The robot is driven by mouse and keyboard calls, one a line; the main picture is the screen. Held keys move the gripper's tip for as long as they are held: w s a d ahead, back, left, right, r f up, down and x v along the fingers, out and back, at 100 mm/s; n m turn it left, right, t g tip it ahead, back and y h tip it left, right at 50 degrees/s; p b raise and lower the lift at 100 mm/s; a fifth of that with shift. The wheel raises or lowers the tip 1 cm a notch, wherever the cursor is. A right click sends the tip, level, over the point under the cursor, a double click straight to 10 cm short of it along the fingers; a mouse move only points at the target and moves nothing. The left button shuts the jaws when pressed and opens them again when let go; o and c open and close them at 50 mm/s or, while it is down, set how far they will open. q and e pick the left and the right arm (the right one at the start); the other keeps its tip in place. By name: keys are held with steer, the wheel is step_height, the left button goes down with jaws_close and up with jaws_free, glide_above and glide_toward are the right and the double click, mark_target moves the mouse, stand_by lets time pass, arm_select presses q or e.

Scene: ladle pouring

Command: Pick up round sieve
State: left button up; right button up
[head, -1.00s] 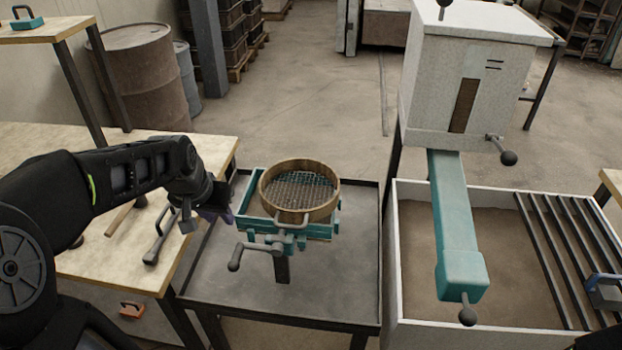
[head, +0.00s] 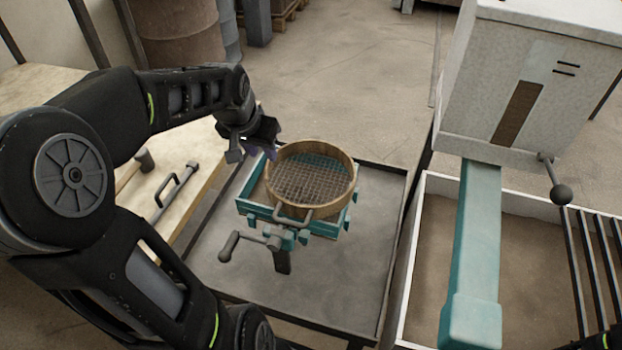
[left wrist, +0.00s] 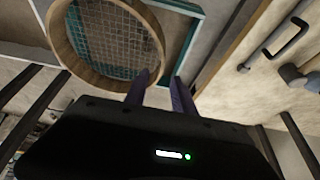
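The round sieve (head: 311,178) has a wooden rim and a wire mesh. It rests on a teal frame (head: 243,208) with a crank handle, on the grey metal table. My left gripper (head: 270,140) is just beyond the sieve's upper left rim in the head view. In the left wrist view, its two purple fingers (left wrist: 160,90) are apart, with a gap between them. The sieve (left wrist: 107,40) is at upper left there, its rim close to the left finger. I cannot tell whether that finger touches it. My right gripper is not in view.
A wooden workbench (head: 215,158) with a long-handled metal tool (head: 176,190) stands at left. A white machine (head: 540,75) with a teal chute (head: 478,240) stands at right over a sand-filled box (head: 425,250).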

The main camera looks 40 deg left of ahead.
mark_target(269, 163)
arm_select(q)
steer(key=shift+x, duration=1.15)
steer(key=shift+p+x, duration=0.7)
steer(key=shift+x, duration=1.9)
jaws_close()
